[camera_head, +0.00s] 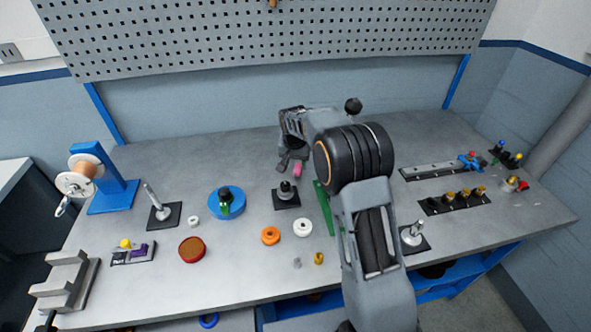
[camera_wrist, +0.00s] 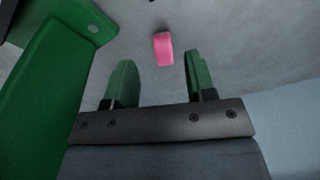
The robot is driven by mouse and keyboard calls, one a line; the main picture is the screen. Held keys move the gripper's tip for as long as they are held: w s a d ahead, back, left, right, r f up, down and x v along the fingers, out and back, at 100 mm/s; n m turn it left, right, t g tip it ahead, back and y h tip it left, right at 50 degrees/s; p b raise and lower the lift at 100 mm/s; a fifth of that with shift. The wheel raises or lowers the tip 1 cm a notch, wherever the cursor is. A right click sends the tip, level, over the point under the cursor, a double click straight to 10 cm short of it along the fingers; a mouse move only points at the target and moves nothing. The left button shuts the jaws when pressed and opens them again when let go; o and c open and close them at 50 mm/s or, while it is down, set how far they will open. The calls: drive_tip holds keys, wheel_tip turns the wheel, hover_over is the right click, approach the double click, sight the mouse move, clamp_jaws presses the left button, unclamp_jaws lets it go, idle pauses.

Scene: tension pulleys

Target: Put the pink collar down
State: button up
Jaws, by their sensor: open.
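The pink collar (camera_head: 297,170) shows just below my gripper (camera_head: 288,158) in the head view, behind the small black stand. In the wrist view the pink collar (camera_wrist: 163,48) appears against the grey bench, a little beyond the tips of my gripper (camera_wrist: 161,70). The two green fingers are apart, with an empty gap between them. The collar looks clear of both fingers. Whether its underside touches the bench is hard to tell.
A green bar (camera_wrist: 45,75) stands close on the left in the wrist view; it also shows beside my arm in the head view (camera_head: 325,207). A black stand with a post (camera_head: 287,197) is near the gripper. Orange (camera_head: 270,236) and white (camera_head: 302,227) rings lie in front.

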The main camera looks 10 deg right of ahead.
wheel_tip(320, 180, up, 8)
drive_tip(key=s, duration=0.1)
drive_tip(key=shift+a+f+b, duration=0.2)
drive_tip(key=shift+a+b, duration=0.05)
drive_tip(key=shift+b, duration=0.1)
